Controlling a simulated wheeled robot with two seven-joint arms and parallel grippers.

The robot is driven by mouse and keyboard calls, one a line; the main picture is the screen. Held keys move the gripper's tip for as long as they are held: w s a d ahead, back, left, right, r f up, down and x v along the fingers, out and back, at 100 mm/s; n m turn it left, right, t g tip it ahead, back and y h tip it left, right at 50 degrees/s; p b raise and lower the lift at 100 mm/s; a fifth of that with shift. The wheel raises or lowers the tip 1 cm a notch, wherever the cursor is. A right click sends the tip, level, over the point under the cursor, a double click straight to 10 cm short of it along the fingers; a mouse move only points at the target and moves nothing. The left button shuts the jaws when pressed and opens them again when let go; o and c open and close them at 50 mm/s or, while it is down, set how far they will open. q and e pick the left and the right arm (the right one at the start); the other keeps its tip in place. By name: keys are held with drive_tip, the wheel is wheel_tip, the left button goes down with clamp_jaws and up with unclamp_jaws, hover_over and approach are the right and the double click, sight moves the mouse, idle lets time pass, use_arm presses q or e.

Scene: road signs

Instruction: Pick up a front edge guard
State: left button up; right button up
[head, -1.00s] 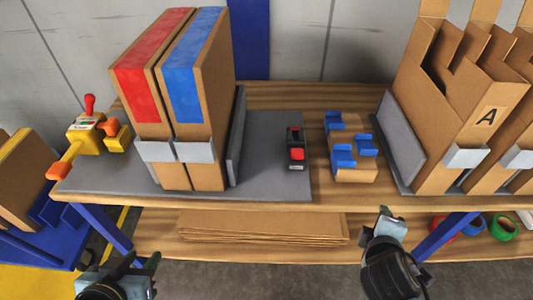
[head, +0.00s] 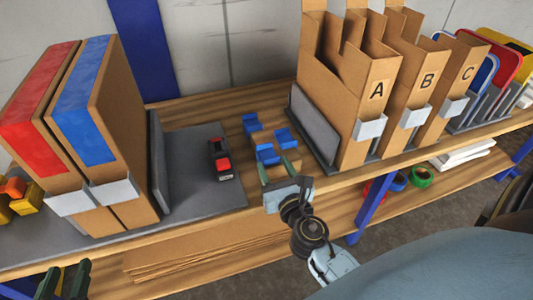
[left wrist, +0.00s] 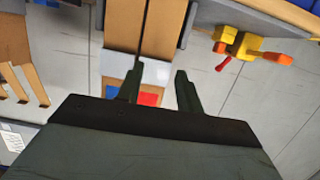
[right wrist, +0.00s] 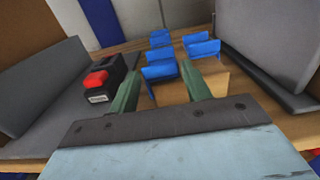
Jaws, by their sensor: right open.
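In the head view a front guard (head: 267,155), a right guard (head: 283,138) and a rear guard (head: 251,122) show. My right gripper (head: 275,166) is open at the front of the block. In the right wrist view the front guard (right wrist: 160,73) appears between the fingertips, and I cannot tell whether they touch it. My left gripper (head: 66,280) is at the lower left of the head view, in front of the bench. Its fingers (left wrist: 158,72) are apart and empty.
A black device with a red button (head: 220,160) lies on the grey mat (head: 200,190) left of the block. A grey upright panel (head: 312,130) and cardboard holders (head: 352,125) stand close on the right. Tall boxes (head: 100,130) stand on the left.

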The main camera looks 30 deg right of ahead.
sight(265, 147)
drive_tip(key=shift+x, duration=3.4)
drive_tip(key=c, duration=0.6)
